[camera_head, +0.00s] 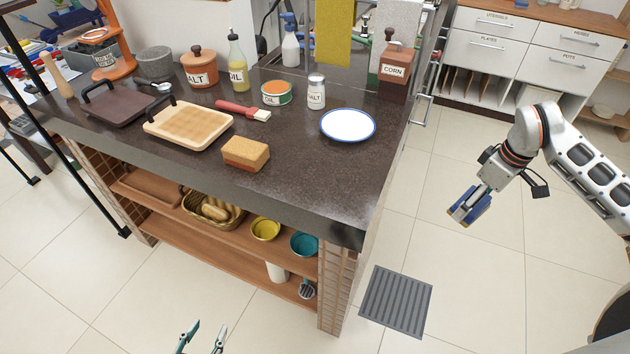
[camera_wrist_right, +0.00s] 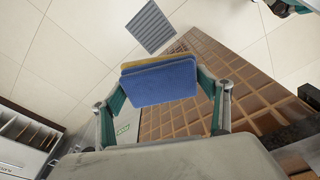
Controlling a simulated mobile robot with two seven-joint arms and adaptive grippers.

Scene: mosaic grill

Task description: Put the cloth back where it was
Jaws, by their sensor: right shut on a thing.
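My right gripper (camera_head: 474,199) is shut on a flat blue piece with a yellow layer along one side (camera_head: 466,210). In the right wrist view this blue-and-yellow cloth (camera_wrist_right: 160,82) spans the space between both fingers; whether it is folded cloth or a pad I cannot tell. It is held in the air over the floor, right of the counter. A yellow cloth (camera_head: 335,30) and a whitish cloth (camera_head: 397,28) hang at the counter's far end. My left gripper (camera_head: 203,340) is at the bottom edge, fingers apart and empty, partly cut off.
The dark counter (camera_head: 300,190) carries a white plate (camera_head: 348,125), an orange-topped sponge-like block (camera_head: 246,153), a wooden tray (camera_head: 188,126) and several jars. A grey floor grate (camera_head: 396,301) lies beside its near corner. White drawers (camera_head: 490,55) stand behind. The floor between is clear.

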